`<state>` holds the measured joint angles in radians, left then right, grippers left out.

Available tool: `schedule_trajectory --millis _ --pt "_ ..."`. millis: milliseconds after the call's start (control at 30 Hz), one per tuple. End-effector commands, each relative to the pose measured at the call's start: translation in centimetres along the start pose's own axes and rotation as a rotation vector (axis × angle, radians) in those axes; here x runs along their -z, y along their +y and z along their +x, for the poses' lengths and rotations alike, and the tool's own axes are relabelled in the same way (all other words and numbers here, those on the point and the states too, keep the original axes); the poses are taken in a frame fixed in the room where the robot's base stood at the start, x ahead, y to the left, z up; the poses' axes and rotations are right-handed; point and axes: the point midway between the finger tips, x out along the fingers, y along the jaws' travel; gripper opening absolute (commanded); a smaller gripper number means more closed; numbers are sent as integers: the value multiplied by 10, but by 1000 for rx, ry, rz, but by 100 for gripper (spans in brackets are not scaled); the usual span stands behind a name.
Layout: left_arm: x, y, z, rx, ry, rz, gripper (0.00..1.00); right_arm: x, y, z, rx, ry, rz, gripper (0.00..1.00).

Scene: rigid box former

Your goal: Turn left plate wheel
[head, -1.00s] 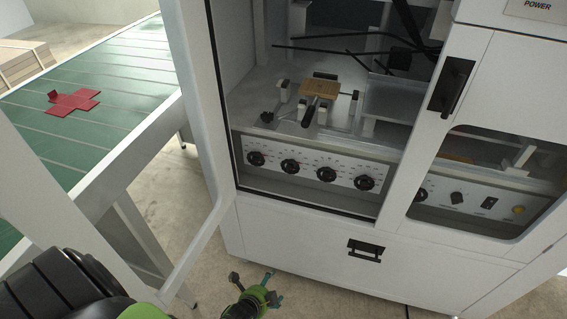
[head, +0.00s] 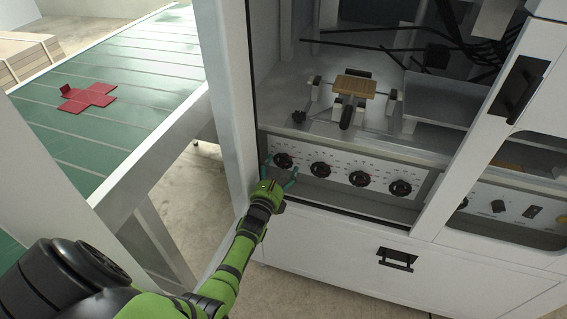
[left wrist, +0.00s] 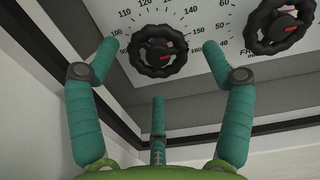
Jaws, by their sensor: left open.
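The leftmost black wheel (head: 283,160) sits on the white dial panel (head: 338,172) inside the open white machine. In the left wrist view this wheel (left wrist: 158,51) has a red pointer mark at its hub and a printed scale around it. My left gripper (head: 279,168) is open. In the left wrist view its teal fingers (left wrist: 157,48) stand on either side of the wheel with gaps, and a third finger shows below. The fingers are not closed on the wheel. My right gripper is out of view.
Several similar wheels sit to the right, the nearest of them being the second wheel (head: 320,169). The machine's door frame (head: 228,90) stands close left of my arm. A green conveyor (head: 130,75) carries a red cross-shaped blank (head: 88,97).

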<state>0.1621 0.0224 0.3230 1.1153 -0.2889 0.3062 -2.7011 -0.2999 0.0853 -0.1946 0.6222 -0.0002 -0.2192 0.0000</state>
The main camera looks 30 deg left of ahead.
Motion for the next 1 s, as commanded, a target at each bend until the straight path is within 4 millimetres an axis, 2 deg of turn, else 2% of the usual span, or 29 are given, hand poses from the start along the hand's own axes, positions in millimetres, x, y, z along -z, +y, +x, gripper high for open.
schedule_trajectory --millis 100,233,600,667,733,767,1000 --pt "1 1 18 0 0 0 81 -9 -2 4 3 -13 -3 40" --pt "1 0 30 0 0 0 81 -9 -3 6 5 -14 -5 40" --pt "1 0 36 0 2 -1 81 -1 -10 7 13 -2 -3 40" --pt "1 0 36 0 2 -1 61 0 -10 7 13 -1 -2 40" --pt "1 0 36 0 2 -1 33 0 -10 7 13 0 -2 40" --pt "1 0 36 0 2 -1 26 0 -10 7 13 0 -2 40" --pt "3 0 35 0 7 -3 25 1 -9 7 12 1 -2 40"
